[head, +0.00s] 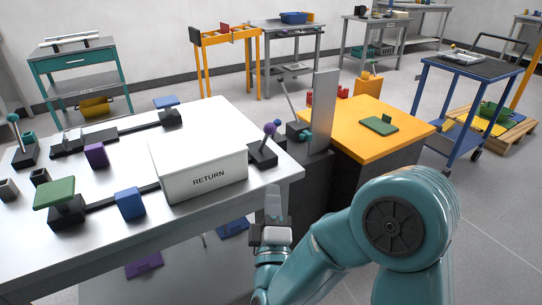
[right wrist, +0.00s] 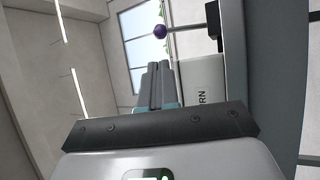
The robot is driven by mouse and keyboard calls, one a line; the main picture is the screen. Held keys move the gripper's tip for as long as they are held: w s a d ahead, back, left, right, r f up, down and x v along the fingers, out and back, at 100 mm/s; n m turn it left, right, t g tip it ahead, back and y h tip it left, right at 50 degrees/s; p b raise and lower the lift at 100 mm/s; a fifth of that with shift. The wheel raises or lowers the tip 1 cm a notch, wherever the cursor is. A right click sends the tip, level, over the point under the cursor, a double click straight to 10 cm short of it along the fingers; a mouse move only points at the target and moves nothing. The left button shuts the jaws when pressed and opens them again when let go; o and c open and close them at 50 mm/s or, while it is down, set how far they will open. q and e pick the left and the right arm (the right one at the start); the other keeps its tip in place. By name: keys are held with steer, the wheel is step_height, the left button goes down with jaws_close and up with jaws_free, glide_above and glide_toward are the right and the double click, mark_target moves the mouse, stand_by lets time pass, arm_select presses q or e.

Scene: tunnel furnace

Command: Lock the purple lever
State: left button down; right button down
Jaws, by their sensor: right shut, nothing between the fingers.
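The purple lever (head: 269,130) stands on a black base (head: 262,154) at the right edge of the white table, just right of the RETURN box. Its rod tilts slightly to the right, with the purple knob on top. My right gripper (head: 273,192) is below and in front of it, pointing up, shut and empty, apart from the lever. In the right wrist view the shut fingers (right wrist: 158,85) show, with the purple knob (right wrist: 160,31) beyond them and its rod running to the right. My left gripper is not in view.
The white RETURN box (head: 200,175) stands left of the lever. A teal-knobbed lever (head: 14,119) is at the table's far left. An upright grey panel (head: 323,110) and an orange-topped table (head: 385,130) stand to the right. Purple and blue blocks lie around the tracks.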

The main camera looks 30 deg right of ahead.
mark_target(271, 134)
steer(key=x, duration=1.4)
steer(key=shift+r, duration=0.15)
